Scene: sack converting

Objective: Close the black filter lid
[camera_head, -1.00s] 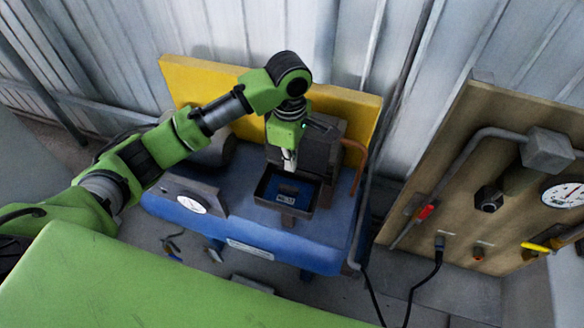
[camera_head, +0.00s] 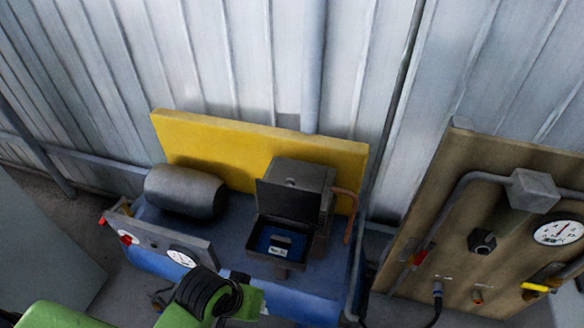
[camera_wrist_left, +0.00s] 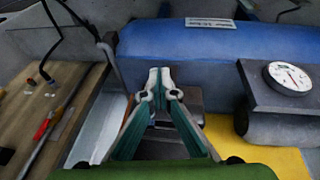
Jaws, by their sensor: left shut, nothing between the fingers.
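The black filter lid (camera_head: 287,201) stands open, raised at the back edge of the black filter box (camera_head: 252,246). The box's open top shows a blue filter (camera_head: 281,242) with a pale label inside. My left gripper (camera_wrist_left: 160,82) is shut and empty in the left wrist view, with the blue machine body beyond its fingertips. In the head view, my left arm is low at the bottom, in front of the machine and apart from the lid. Its fingers are not clear there. My right gripper is not in view.
The blue machine (camera_head: 230,229) carries a dark cylinder (camera_head: 186,191) and a gauge panel (camera_head: 148,236) at left. A dark block (camera_head: 302,174) and copper pipe (camera_head: 349,217) stand by the lid. A yellow board (camera_head: 225,138) backs it; a wooden panel (camera_head: 450,215) stands right.

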